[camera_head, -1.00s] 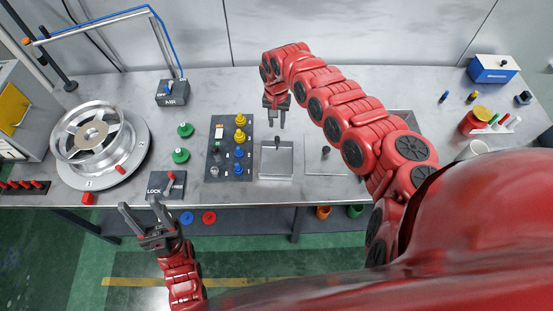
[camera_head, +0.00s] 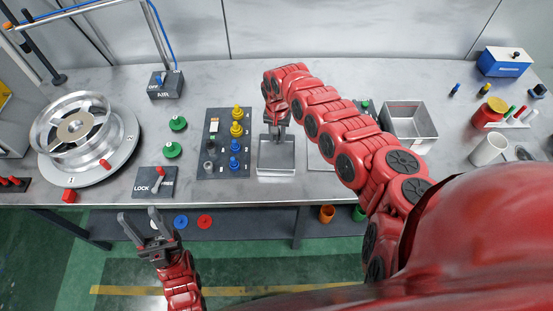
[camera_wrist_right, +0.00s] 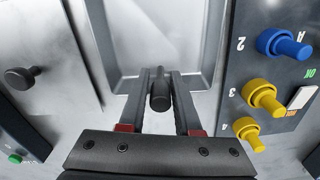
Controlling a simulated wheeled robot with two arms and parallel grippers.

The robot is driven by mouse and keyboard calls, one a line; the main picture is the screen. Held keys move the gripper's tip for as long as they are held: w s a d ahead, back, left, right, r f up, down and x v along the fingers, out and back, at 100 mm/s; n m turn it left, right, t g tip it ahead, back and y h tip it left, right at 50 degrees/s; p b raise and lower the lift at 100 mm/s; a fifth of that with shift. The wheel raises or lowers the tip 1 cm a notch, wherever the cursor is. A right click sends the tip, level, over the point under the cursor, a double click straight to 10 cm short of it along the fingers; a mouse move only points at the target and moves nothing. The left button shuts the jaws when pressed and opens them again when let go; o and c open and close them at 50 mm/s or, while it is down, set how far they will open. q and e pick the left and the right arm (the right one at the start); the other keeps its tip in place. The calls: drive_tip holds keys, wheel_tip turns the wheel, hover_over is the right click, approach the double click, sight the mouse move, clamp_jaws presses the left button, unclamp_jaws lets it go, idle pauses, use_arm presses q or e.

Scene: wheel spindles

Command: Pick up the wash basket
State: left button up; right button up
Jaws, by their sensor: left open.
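The wash basket appears to be the shallow square metal tray (camera_head: 276,165) near the table's front edge, right of the button panel. Its dark upright handle (camera_wrist_right: 160,92) shows in the right wrist view. My right gripper (camera_head: 276,138) reaches down at the tray's back edge. Its fingers (camera_wrist_right: 160,85) stand on both sides of the handle; whether they press on it I cannot tell. My left gripper (camera_head: 146,220) is open and empty, in front of the table's edge at the lower left.
A panel (camera_head: 207,165) with blue and yellow knobs stands close left of the tray. An open metal bin (camera_head: 411,147) is at the right, partly behind my right arm. A wheel (camera_head: 75,130) on a round stand and a LOCK switch box (camera_head: 148,184) are left.

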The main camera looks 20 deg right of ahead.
drive_tip(key=shift+f, duration=0.3)
clamp_jaws()
idle(0.3)
